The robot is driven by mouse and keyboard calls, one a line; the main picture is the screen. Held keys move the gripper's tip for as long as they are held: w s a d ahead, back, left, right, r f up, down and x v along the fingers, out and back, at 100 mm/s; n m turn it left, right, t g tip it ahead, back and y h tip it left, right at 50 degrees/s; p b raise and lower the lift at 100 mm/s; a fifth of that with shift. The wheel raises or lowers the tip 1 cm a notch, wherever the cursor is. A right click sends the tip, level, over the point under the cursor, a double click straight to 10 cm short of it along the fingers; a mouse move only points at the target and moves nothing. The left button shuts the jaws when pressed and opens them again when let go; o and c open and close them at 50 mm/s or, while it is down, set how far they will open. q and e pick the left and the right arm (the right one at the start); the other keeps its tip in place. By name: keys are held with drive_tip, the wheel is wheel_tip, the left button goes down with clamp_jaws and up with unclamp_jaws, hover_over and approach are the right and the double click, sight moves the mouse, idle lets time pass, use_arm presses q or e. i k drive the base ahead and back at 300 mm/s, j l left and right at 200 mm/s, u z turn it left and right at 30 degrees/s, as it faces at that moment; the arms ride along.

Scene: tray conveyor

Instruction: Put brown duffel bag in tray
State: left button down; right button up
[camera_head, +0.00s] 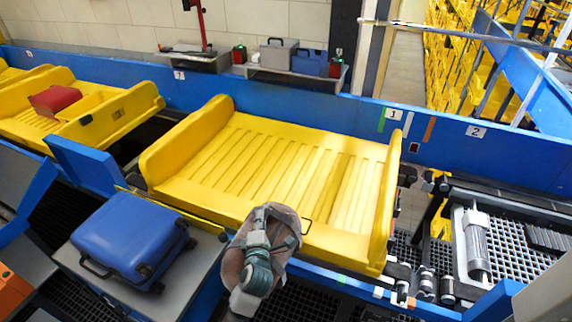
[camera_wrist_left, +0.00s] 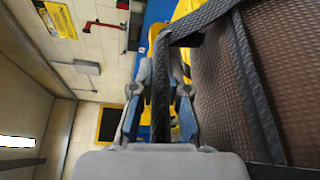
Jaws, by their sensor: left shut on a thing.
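The brown duffel bag (camera_head: 232,268) hangs at the near edge of the large yellow tray (camera_head: 205,204) in the head view, partly hidden by my left gripper (camera_head: 258,222). In the left wrist view the bag's woven brown side (camera_wrist_left: 222,90) fills the right part, with dark grey straps (camera_wrist_left: 250,75) across it. My left gripper (camera_wrist_left: 160,105) is shut on a dark strap of the bag between its fingers. The middle of the yellow tray is empty. My right gripper does not show.
A blue suitcase (camera_head: 133,240) lies on a grey platform (camera_head: 200,270) left of the bag. Another yellow tray (camera_head: 130,108) at the left holds a red case (camera_head: 55,99). A blue rail (camera_head: 350,112) runs behind the trays. Rollers and machinery (camera_head: 478,245) are at the right.

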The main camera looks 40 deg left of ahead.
sight(324, 195)
drive_tip(key=i+j, duration=0.2)
drive_tip(key=i, duration=0.3)
drive_tip(key=i+j, duration=0.15)
drive_tip(key=i, duration=0.3)
